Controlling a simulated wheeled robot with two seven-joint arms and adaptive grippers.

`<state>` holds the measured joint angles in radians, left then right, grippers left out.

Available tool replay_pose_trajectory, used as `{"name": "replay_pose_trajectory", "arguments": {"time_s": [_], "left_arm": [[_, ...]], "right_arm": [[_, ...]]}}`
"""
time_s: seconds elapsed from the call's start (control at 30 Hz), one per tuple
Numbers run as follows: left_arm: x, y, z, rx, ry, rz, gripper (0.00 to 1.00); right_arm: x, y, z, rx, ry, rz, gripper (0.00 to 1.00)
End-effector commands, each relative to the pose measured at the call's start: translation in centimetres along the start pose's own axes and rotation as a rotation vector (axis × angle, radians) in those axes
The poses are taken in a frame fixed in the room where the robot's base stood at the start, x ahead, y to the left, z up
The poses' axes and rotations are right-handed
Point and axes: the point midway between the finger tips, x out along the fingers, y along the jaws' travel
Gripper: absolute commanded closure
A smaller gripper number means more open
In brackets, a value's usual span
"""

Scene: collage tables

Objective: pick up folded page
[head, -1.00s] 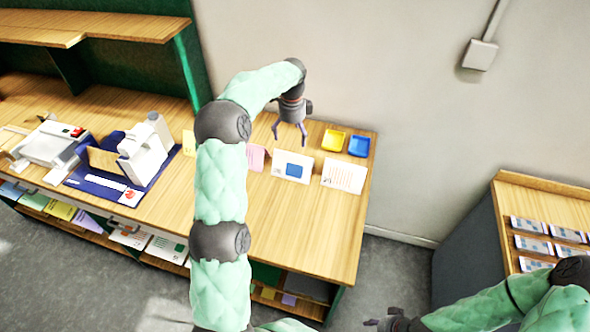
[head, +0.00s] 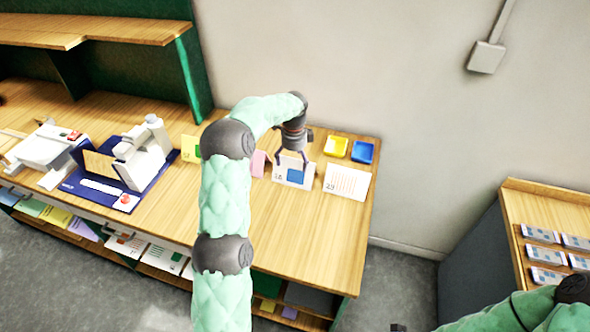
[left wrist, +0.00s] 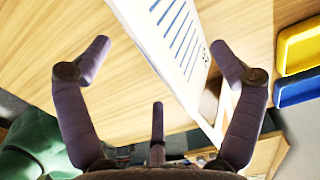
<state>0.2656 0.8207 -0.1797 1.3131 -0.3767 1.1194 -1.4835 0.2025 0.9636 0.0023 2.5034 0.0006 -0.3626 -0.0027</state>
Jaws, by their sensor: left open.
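A white folded page with a blue square (head: 296,174) stands on the wooden table, below my left gripper (head: 291,157). The left gripper is open, its fingers pointing down close to the top of this page. In the left wrist view, a white folded page with blue lines (left wrist: 175,40) stands between the spread fingers (left wrist: 160,47), nearer the right one. I cannot see any finger closed on it. Only a dark tip at the bottom edge of the head view may belong to my right gripper.
A yellow tray (head: 336,147) and a blue tray (head: 362,152) lie behind. A pink page (head: 258,163) and a yellow card (head: 190,148) stand left. A white machine (head: 145,155) is farther left.

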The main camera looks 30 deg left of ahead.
Motion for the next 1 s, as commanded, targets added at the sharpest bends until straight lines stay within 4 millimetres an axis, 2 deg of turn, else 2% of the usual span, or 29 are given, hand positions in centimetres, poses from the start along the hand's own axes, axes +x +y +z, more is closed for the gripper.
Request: {"name": "replay_pose_trajectory", "arguments": {"time_s": [0.03,0.2,0.3,0.5,0.6,0.63,1.0], "left_arm": [[1.0,0.2,-0.1,0.001,0.0,0.005,0.07],[3.4,0.3,-0.1,-0.001,0.001,0.003,0.07],[4.0,0.3,-0.1,-0.001,0.001,0.002,0.07],[4.0,0.3,-0.1,-0.001,0.0,0.001,0.07],[4.0,0.3,-0.1,-0.001,0.0,0.001,0.3],[4.0,0.3,-0.1,-0.001,0.0,0.001,0.33],[4.1,0.4,-0.1,0.0,0.001,0.003,0.34]], "right_arm": [[0.3,0.1,0.0,0.0,0.0,0.0,0.6],[0.9,0.3,0.0,0.0,0.0,0.0,0.6],[1.0,0.3,0.0,0.0,0.0,0.0,0.6],[0.9,0.3,0.0,0.0,0.0,0.0,0.6],[0.9,0.3,0.0,0.0,0.0,0.0,0.6],[0.9,0.3,0.0,0.0,0.0,0.0,0.6],[0.9,0.3,0.0,0.0,0.0,0.0,0.6]]}}
